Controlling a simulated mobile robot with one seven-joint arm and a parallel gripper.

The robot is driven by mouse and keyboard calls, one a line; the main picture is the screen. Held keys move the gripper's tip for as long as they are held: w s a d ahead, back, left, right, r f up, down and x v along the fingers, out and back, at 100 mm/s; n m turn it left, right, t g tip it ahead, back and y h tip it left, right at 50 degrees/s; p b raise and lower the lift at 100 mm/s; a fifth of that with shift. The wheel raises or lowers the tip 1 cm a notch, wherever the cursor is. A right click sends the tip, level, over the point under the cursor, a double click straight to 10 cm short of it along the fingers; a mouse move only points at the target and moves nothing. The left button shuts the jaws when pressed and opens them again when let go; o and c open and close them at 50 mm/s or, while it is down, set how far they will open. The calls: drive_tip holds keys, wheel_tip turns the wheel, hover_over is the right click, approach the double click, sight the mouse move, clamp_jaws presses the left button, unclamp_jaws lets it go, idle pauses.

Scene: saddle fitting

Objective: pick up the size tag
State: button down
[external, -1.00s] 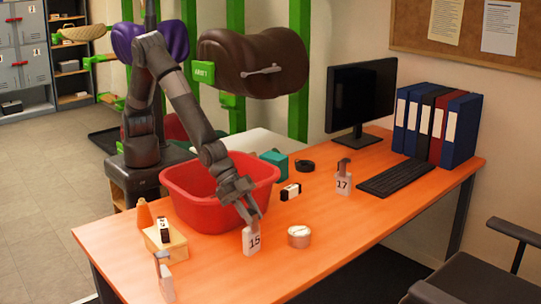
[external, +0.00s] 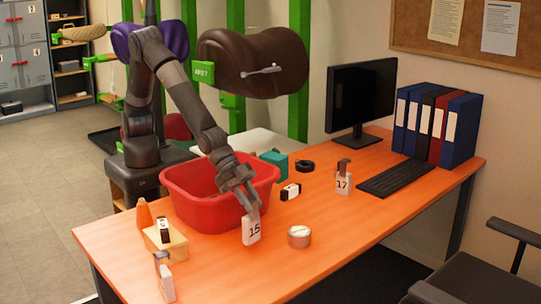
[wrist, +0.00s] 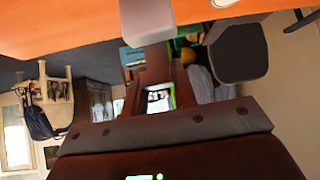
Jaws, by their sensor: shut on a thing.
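A white size tag marked 15 (external: 251,230) is held in my gripper (external: 250,206) by its top. My gripper points down over the orange desk, just in front of the red tub. The tag hangs upright and slightly tilted, and seems to be a little above the desk top. A second tag marked 17 (external: 343,184) stands farther back on the desk. Another white tag with a grey top (external: 164,279) stands at the near left edge. In the wrist view a pale block at the top is too unclear to name.
The red tub (external: 205,213) is right behind my gripper. A round tape-like roll (external: 299,236) stands to the right, and a small black-and-white box (external: 290,191) behind it. The desk's front right is clear.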

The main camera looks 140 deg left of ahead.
drive_tip(key=s+d+r, duration=0.6)
drive_tip(key=d+r, duration=0.1)
drive_tip(key=d, duration=0.3)
idle(0.3)
